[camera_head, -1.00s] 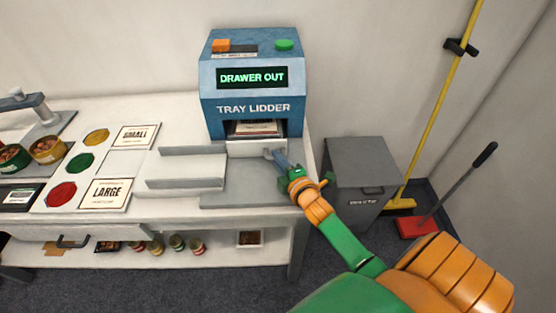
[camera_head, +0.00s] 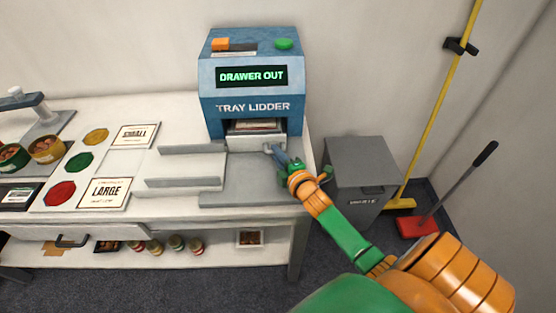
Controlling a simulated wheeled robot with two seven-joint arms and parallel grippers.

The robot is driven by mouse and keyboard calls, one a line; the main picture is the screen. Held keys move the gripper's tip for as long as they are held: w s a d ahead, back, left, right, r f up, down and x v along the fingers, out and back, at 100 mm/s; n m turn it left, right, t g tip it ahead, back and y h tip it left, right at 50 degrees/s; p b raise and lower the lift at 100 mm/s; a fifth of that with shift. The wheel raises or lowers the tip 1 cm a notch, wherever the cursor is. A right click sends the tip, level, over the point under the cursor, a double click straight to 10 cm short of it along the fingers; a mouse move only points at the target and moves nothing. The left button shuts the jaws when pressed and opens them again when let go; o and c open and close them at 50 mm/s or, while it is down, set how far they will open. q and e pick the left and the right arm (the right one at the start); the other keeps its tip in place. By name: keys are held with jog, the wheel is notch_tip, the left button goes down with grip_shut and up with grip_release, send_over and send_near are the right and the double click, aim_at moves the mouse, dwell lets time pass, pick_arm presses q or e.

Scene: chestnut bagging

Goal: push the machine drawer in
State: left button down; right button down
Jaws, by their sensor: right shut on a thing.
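The blue tray lidder (camera_head: 254,107) stands at the back of the white table, its display (camera_head: 252,76) reading "DRAWER OUT". Its pale drawer (camera_head: 243,144) sticks out a little from the opening at the bottom front, with a tray (camera_head: 255,125) partly visible inside, behind the drawer front. My right gripper (camera_head: 276,152) is at the right part of the drawer front, shut on the drawer handle, which is mostly hidden by the fingers. My left gripper is not in view.
A grey metal plate (camera_head: 245,185) lies before the machine, with pale guide rails (camera_head: 185,183) to its left. A grey bin (camera_head: 360,165) stands right of the table. "SMALL" (camera_head: 135,136) and "LARGE" (camera_head: 103,193) cards lie on the left.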

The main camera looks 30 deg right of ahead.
jog(key=shift+w+d, duration=0.55)
jog(key=shift+w, duration=0.35)
jog(key=shift+r, duration=0.1)
jog(key=c, duration=1.1)
grip_release()
jog(key=shift+w, duration=0.1)
jog(key=v, duration=0.7)
